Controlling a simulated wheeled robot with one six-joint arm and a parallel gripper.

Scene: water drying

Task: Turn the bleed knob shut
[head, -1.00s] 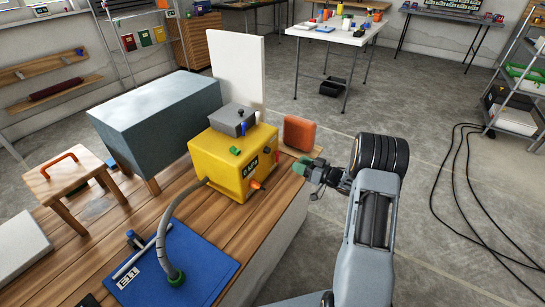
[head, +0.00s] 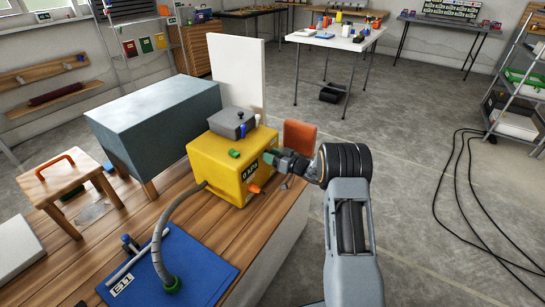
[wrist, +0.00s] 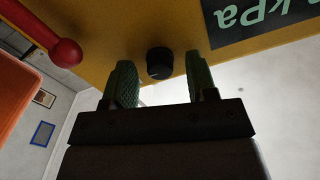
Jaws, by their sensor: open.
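The yellow box (head: 215,165) stands on the wooden bench, with a dark display reading 0 kPa (head: 249,171) on its front. A small round black knob (wrist: 159,63) on the yellow box shows in the wrist view; in the head view it is hidden behind my gripper. My gripper (wrist: 158,83) has two green fingers, spread apart. The black knob lies between and slightly beyond the fingertips, with a gap on both sides. In the head view my gripper (head: 270,157) is close against the right side of the yellow box.
A red ball-ended lever (wrist: 66,52) is left of the fingers in the wrist view. An orange block (head: 300,136) stands behind my gripper. A grey block (head: 232,123) sits on the box. A hose (head: 158,240) runs to a blue plate (head: 205,262).

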